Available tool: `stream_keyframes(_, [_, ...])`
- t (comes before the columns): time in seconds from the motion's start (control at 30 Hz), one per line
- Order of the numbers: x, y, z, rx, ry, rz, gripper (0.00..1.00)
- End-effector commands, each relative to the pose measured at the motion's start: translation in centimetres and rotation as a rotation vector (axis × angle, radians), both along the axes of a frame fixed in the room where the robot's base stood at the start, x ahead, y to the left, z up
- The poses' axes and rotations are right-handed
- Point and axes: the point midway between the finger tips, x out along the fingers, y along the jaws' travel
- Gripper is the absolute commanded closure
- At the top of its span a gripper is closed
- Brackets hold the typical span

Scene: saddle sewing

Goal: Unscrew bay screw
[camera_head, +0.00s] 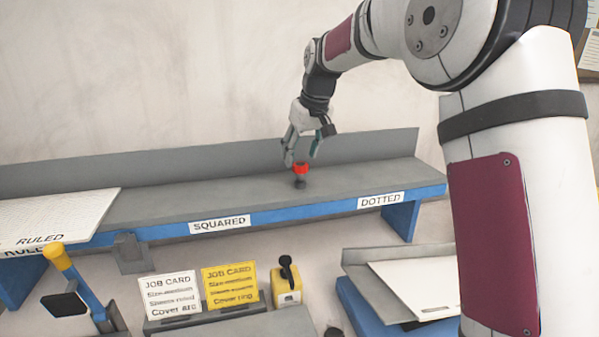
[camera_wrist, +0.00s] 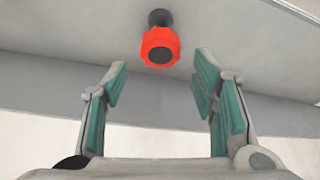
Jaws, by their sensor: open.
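The bay screw (camera_head: 301,170) has a red knob on a dark base and stands on the grey shelf between the SQUARED and DOTTED labels. In the wrist view the red knob (camera_wrist: 160,46) is ahead of the fingertips, roughly midway between them and toward the top of the picture. My gripper (camera_head: 301,160) is open and empty, with its fingers pointing down near the knob. In the wrist view the teal-padded fingers (camera_wrist: 160,80) are spread wide. They appear apart from the knob.
The shelf (camera_head: 200,204) has a blue front edge and a raised back wall. A white board (camera_head: 60,210) lies at its left, by the RULED label. Below are a yellow job card (camera_head: 230,286), a white job card (camera_head: 170,298), a yellow block (camera_head: 286,289) and a yellow-handled tool (camera_head: 58,257).

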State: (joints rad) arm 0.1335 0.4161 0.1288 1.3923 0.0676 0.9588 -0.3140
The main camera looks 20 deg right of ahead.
Motion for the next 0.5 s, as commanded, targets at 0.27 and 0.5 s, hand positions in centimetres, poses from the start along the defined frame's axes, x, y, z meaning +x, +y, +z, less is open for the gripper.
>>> stream_keyframes(0.27, [0.0, 0.0, -2.1, 0.000, 0.002, 0.001, 0.47])
stream_keyframes(0.5, [0.0, 0.0, -3.8, 0.000, 0.002, 0.001, 0.47])
